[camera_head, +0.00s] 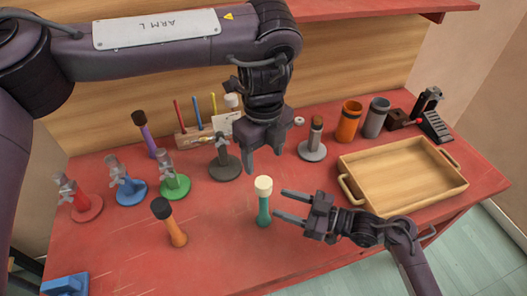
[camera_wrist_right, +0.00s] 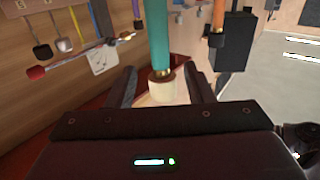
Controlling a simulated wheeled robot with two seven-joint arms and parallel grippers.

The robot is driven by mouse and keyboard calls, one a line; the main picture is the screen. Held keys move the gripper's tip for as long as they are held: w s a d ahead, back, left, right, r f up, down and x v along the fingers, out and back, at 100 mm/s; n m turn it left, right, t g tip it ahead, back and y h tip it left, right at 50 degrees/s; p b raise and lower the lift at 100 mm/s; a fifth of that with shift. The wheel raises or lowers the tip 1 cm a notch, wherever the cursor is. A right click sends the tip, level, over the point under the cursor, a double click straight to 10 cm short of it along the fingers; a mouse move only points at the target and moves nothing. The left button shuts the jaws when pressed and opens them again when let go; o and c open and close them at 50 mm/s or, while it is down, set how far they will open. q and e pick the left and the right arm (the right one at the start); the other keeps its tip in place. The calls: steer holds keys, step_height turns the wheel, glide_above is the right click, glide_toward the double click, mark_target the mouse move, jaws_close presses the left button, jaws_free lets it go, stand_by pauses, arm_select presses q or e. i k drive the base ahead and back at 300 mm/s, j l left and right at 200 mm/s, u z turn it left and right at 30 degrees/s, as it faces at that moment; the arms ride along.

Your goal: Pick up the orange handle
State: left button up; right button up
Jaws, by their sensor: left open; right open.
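The orange handle (camera_head: 177,234) belongs to a black-headed mallet that stands upright, head up, at the front left of the red table. It also shows in the right wrist view (camera_wrist_right: 217,14), above its black head. A teal-handled mallet (camera_head: 264,213) with a cream head stands to its right. My right gripper (camera_head: 279,204) is open and empty, its fingertips just right of the teal mallet. In the right wrist view the teal handle (camera_wrist_right: 160,35) appears between the open fingers. My left gripper (camera_head: 264,163) is open and empty above the table, behind the teal mallet.
Red, blue and green based stands (camera_head: 128,188) are at the left, with a purple-handled mallet (camera_head: 146,135) behind. A wooden tray (camera_head: 385,207) is at the right. An orange cup (camera_head: 348,125) and a grey cup (camera_head: 375,120) stand at the back. The front middle is clear.

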mark_target(179, 239)
steer(key=k, duration=1)
